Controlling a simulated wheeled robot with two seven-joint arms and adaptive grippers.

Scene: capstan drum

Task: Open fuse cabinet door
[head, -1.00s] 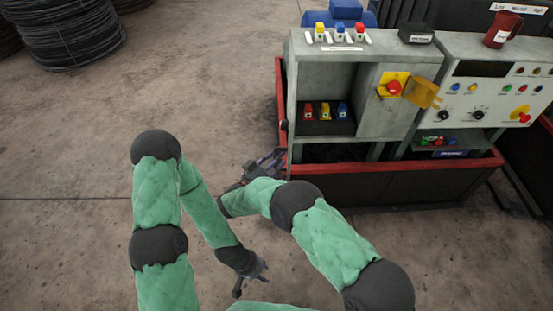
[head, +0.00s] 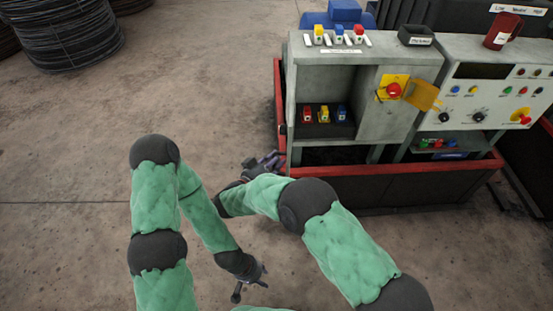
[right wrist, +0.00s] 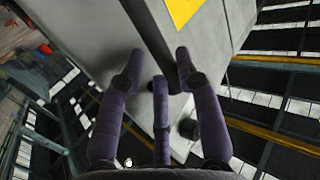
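The grey fuse cabinet (head: 372,82) stands at the upper right of the head view. Its left compartment is uncovered and shows red, yellow and blue fuses (head: 324,115). A narrow grey panel at its left edge, which looks like the door seen edge-on (head: 291,95), stands out toward me. My right gripper (head: 268,161) is low beside that edge. In the right wrist view its fingers (right wrist: 160,62) are spread before a grey panel (right wrist: 95,35), with a dark bar (right wrist: 152,30) running between them; contact is unclear. My left gripper (head: 252,280) is low, empty, with fingers apart.
A red-rimmed base (head: 400,171) surrounds the cabinet's foot. A red button (head: 394,90) with an open yellow cover sits on the cabinet's right part. A control panel (head: 490,95) stands further right. Wire coils (head: 70,35) lie at upper left; the floor between is clear.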

